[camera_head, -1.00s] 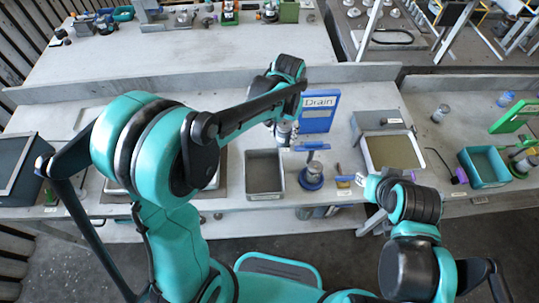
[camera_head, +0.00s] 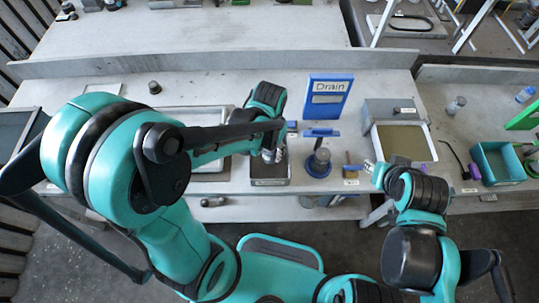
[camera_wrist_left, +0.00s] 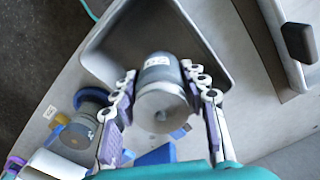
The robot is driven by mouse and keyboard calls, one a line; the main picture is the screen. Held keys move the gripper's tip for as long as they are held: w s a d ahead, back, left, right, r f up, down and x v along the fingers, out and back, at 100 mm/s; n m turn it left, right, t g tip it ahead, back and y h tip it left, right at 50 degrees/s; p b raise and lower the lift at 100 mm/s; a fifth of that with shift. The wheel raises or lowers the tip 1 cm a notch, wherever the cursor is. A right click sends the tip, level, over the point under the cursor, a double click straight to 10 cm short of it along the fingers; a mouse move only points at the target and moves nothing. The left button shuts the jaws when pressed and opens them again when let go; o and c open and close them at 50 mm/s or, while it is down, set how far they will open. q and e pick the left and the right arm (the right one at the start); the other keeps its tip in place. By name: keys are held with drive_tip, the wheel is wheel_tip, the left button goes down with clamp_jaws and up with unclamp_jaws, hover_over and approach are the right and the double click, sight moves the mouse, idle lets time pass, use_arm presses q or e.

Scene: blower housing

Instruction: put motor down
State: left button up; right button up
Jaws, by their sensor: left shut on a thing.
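The motor (camera_wrist_left: 160,98), a silver-grey cylinder with a dark band and a small label, sits between the fingers of my left gripper (camera_wrist_left: 160,74) in the left wrist view. The gripper is shut on it. Motor and gripper are over the open grey bin (camera_wrist_left: 98,42); I cannot tell how high above its floor. In the head view my left gripper (camera_head: 270,155) is above the same bin (camera_head: 270,182), and the motor can hardly be made out there. My right gripper (camera_head: 370,168) is beside the blue-based stand, its fingers too small to read.
The blue-based stand (camera_head: 319,163) is just right of the bin. A blue Drain sign (camera_head: 328,88) stands behind it. A grey box with a tray (camera_head: 402,145) and a teal bin (camera_head: 498,163) are farther right. The bench behind the left arm is mostly clear.

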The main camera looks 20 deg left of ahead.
sight(269, 156)
use_arm(q)
wheel_tip(269, 156, down, 4)
drive_tip(key=shift+w+r+b, duration=0.15)
drive_tip(key=shift+r+b, duration=0.05)
drive_tip(key=shift+b, duration=0.35)
drive_tip(key=shift+f, duration=0.15)
drive_tip(key=o, duration=1.5)
drive_tip(key=shift+c, duration=0.2)
